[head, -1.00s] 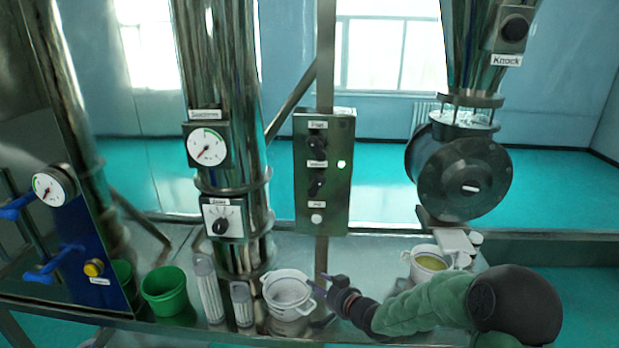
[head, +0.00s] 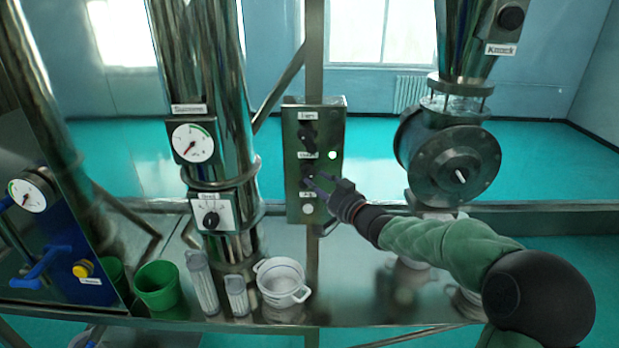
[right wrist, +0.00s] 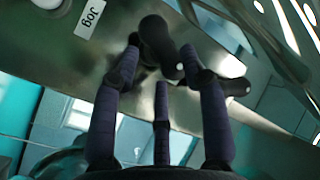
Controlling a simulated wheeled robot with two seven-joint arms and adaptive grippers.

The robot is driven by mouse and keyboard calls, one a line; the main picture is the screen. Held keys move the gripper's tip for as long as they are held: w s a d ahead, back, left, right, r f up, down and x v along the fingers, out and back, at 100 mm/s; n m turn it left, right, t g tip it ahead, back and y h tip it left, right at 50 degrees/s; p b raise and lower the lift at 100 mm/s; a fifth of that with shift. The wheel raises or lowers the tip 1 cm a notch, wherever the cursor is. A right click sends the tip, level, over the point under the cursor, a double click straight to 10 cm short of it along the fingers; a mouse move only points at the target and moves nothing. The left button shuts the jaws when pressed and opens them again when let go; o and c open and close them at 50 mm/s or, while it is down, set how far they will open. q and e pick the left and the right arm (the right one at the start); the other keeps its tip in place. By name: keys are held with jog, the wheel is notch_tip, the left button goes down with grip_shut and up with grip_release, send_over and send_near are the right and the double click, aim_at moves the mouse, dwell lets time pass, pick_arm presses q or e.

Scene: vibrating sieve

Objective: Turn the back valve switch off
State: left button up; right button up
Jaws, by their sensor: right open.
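The metal control panel (head: 292,140) has a black upper switch knob (head: 307,136), a black middle knob and a pale button labelled Jog (head: 307,209). The knob labels are too small to read surely. A green lamp (head: 332,155) is lit beside them. My right gripper (head: 318,184) is at the middle knob. In the right wrist view its fingers are spread, open, with a black knob (right wrist: 158,42) between and just beyond the fingertips; contact is unclear. The Jog label (right wrist: 90,18) is beside it. The dark round valve body (head: 452,168) has a tilted white mark. My left gripper is not in view.
Below the panel, the metal bench holds a white pot (head: 282,283), two clear cylinders (head: 203,284) and a green bucket (head: 160,287). A steel column with a gauge (head: 194,143) stands left of the panel. My right forearm covers the bench's right part.

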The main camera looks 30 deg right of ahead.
aim_at(310, 178)
jog(key=shift+w+a, duration=0.15)
jog(key=shift+w, duration=0.95)
jog(key=shift+w+a, duration=0.1)
jog(key=shift+w, duration=0.95)
grip_shut()
